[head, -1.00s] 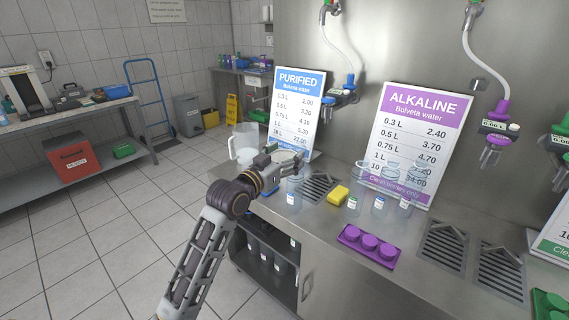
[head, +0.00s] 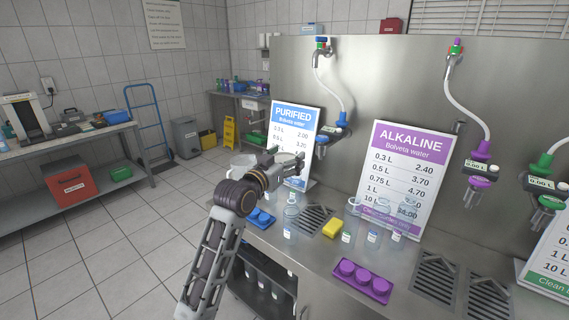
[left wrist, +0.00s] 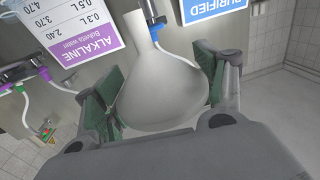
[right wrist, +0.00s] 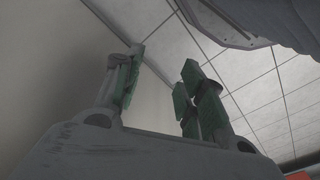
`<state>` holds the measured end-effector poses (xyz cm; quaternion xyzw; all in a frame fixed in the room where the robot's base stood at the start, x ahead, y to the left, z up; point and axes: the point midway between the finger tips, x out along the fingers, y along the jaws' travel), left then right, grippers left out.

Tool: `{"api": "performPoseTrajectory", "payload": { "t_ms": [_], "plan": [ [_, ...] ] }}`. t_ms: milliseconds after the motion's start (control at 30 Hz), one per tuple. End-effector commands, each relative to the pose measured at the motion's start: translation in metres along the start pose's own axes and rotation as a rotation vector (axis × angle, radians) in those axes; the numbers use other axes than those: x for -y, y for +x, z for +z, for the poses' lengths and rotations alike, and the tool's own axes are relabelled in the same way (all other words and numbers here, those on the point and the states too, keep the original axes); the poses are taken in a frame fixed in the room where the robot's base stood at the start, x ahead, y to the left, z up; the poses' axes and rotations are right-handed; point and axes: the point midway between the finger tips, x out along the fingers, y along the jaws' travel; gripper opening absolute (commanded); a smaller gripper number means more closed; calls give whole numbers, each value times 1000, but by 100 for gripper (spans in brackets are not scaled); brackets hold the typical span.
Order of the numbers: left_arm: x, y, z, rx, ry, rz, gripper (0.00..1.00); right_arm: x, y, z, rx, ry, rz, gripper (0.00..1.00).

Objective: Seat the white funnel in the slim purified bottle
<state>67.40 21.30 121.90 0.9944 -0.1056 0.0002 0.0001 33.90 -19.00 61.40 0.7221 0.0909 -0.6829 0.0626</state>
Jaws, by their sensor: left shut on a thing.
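My left gripper (head: 284,158) is shut on the white funnel (left wrist: 160,85), whose wide body sits between its green pads in the left wrist view. In the head view the funnel (head: 291,157) shows only partly beside the fingers. A slim clear bottle (head: 290,213) with a small label stands upright on the steel counter, below and apart from the gripper. Its label is too small to read, so I cannot confirm it is the purified one. My right gripper (right wrist: 160,90) is open and empty in the right wrist view; it is not seen in the head view.
A blue cap tray (head: 261,218) is left of the bottle. The PURIFIED sign (head: 291,128) stands behind.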

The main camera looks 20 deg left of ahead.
Motion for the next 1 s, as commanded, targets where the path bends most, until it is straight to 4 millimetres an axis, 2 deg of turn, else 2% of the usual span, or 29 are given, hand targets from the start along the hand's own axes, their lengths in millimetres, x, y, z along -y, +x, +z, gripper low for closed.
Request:
{"api": "performPoseTrajectory", "payload": {
  "t_ms": [33,200,500,733,1000],
  "plan": [
    [0,2,-8,0,-1,-2,57,-1,3,5,15,1,1,40],
    [1,11,-19,0,-1,-12,57,-4,24,22,57,5,6,40],
    [2,24,-29,1,-1,-29,57,-8,62,59,123,10,14,40],
    [2,34,-29,1,-1,-41,57,-11,92,94,166,14,20,40],
    [3,45,-18,3,-1,-55,57,-14,128,143,212,16,26,40]
  ]
}}
